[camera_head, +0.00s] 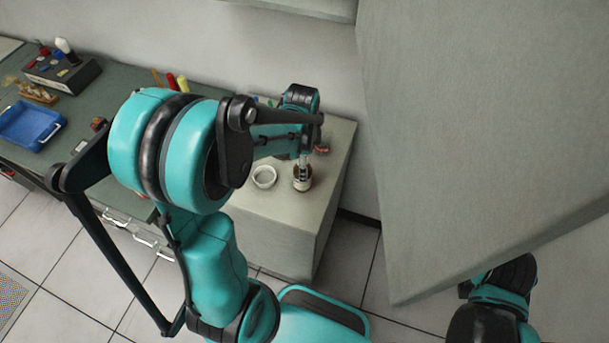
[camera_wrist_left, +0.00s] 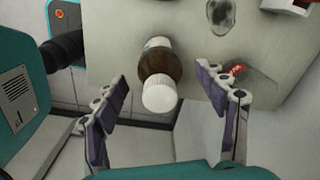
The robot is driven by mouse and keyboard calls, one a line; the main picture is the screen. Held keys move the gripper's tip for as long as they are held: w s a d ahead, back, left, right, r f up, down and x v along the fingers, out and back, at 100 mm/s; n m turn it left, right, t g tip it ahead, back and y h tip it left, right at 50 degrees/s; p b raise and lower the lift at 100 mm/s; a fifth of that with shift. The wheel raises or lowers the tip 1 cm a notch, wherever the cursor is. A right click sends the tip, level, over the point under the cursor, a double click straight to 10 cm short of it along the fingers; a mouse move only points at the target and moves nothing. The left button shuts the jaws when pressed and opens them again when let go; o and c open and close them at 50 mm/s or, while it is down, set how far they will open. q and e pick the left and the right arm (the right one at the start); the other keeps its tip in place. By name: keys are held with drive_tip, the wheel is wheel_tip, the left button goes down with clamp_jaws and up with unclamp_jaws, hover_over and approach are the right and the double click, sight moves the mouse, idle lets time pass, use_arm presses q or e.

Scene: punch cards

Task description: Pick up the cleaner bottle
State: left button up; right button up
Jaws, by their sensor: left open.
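The cleaner bottle (camera_head: 302,184) is small and brown with a pale label, and stands on the top of a light grey cabinet (camera_head: 275,225). In the left wrist view the bottle (camera_wrist_left: 160,70) shows its white cap towards the camera. My left gripper (camera_head: 304,158) is over the bottle in the head view and partly hides its top. In the wrist view my left gripper (camera_wrist_left: 163,85) is open, with one finger on each side of the bottle and visible gaps to both. My right gripper is not in view; only part of my right arm shows at the lower right.
A white ring-shaped dish (camera_head: 264,176) sits left of the bottle. A small red item (camera_head: 322,149) lies behind it on the cabinet. A green workbench with a blue tray (camera_head: 30,126) is at the left. A large grey panel (camera_head: 470,130) fills the right.

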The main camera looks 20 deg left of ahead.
use_arm(q)
drive_tip(key=shift+f, duration=0.8)
clamp_jaws()
drive_tip(key=shift+r, duration=0.1)
